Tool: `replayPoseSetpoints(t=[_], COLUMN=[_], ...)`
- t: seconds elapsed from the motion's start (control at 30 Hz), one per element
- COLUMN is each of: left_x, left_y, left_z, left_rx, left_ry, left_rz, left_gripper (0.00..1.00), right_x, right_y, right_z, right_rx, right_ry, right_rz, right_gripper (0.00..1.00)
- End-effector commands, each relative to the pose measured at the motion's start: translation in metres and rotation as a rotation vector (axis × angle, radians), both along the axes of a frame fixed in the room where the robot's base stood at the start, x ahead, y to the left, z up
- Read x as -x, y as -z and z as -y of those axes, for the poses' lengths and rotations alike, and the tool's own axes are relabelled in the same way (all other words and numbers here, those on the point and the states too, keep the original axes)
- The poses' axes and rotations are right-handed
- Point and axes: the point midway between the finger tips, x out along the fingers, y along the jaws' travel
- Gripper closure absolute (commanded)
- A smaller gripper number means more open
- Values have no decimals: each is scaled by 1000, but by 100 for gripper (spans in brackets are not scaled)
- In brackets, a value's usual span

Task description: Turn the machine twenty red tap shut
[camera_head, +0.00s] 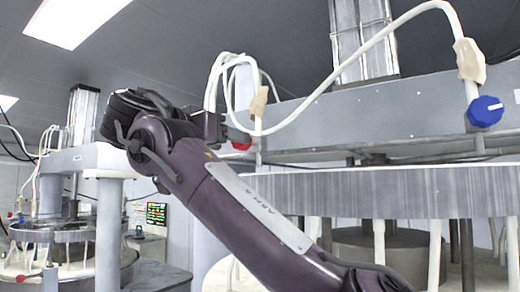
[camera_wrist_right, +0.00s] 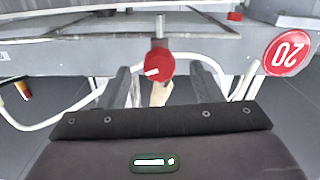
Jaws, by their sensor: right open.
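The red tap (camera_wrist_right: 159,68) shows in the right wrist view as a round red knob with a short white mark, on a grey stem from the machine's grey beam. A round red sign reading 20 (camera_wrist_right: 287,53), upside down in this view, is to its right. My right gripper (camera_wrist_right: 161,80) is open, with one finger on each side of the tap's picture position; contact is not visible. In the head view, the red tap (camera_head: 240,143) is partly hidden behind my right gripper (camera_head: 219,126). My left gripper is not in view.
A blue tap (camera_head: 485,111) hangs on a pale hose at the right. Pale hoses (camera_head: 330,85) loop above and beside my right gripper. A wide grey platen (camera_head: 400,192) lies below the beam. Another red knob (camera_wrist_right: 235,15) shows farther off in the wrist view.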

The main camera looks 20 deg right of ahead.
Motion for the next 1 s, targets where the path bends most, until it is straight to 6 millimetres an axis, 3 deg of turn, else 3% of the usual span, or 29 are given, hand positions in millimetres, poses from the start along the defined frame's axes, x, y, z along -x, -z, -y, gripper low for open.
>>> replayPoseSetpoints(t=[0.17,0.47,0.87,1.0], left_x=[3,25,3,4], left_y=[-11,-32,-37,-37], left_z=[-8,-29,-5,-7], left_rx=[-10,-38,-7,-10], left_ry=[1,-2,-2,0], left_rz=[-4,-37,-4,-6], left_gripper=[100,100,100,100], right_x=[-11,-40,-47,-47], right_y=[-4,-3,0,0], right_z=[16,52,60,60], right_rx=[-1,0,1,1], right_ry=[2,1,-1,-1], right_rz=[-1,0,1,1], right_gripper=[41,41,41,56])
